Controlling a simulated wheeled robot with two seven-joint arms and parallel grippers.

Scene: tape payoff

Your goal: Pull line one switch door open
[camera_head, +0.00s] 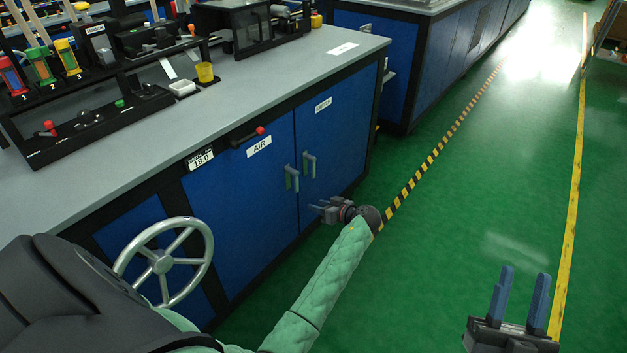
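The line one switch door (336,132) is the right blue door of the near cabinet, with a white label that appears to read SWITCH (323,105). It looks closed. Its upright grey handle (309,165) is beside the seam, opposite the handle (291,178) of the AIR door (240,195). My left gripper (318,208) is in front of the cabinet, just below the switch handle in the picture and apparently apart from it. Its fingers are too small and foreshortened to read. My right gripper (521,297) is open and empty over the green floor at lower right.
A grey handwheel (163,262) sticks out at the cabinet's left, near my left arm. The grey worktop (125,150) carries fixtures. Another blue cabinet (425,70) stands behind. The green floor (470,190) at right is clear.

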